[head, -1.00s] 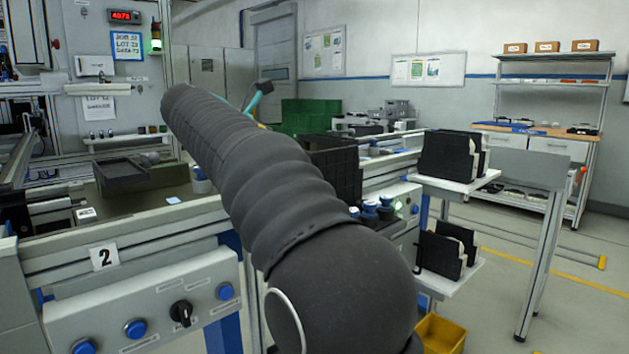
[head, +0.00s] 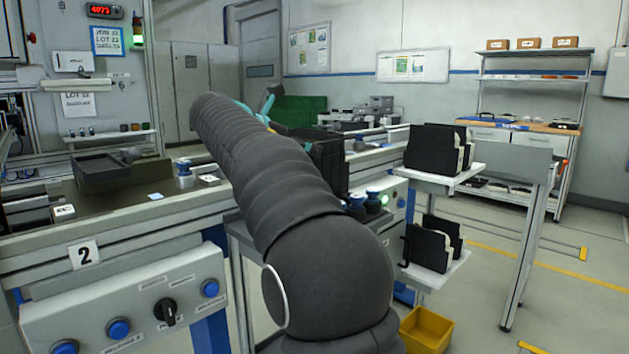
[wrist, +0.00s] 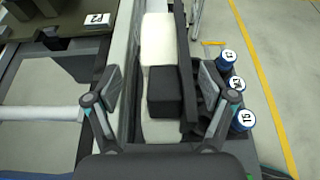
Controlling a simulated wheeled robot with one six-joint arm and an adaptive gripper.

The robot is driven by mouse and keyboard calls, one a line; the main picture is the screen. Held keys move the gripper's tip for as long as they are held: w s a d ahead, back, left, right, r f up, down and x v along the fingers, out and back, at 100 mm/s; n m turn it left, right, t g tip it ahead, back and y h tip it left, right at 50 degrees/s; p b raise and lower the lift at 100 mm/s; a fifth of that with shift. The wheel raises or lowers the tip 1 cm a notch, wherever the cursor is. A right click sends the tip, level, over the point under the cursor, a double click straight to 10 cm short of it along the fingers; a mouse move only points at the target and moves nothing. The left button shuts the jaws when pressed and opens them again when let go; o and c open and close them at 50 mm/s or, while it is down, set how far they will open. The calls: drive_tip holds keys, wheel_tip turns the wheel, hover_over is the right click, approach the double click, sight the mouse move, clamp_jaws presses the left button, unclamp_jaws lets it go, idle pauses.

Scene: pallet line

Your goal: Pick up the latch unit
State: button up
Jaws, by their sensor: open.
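In the wrist view, a dark block (wrist: 166,92) sits against white padded pieces (wrist: 157,50) inside a narrow black bin. It may be the latch unit, but I cannot tell for certain. My gripper (wrist: 160,86) is open, with one finger on each side of the block, and holds nothing. How far the fingers are above the bin is unclear. In the head view, my arm hides most of my gripper; only a teal and grey finger (head: 266,103) shows beyond it, above the black bin (head: 328,165).
Blue-capped cylinders (wrist: 241,120) with number labels stand right of the bin. Black holders (head: 432,148) sit on a white side shelf. A yellow bin (head: 426,330) is on the floor. The line bench with the "2" plate (head: 83,255) is at left. The floor at right is mostly clear.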

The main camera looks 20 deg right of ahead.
drive_tip(key=x, duration=0.4)
drive_tip(key=shift+s+d+r, duration=0.1)
drive_tip(key=shift+d+r, duration=0.15)
drive_tip(key=shift+d, duration=0.15)
clamp_jaws()
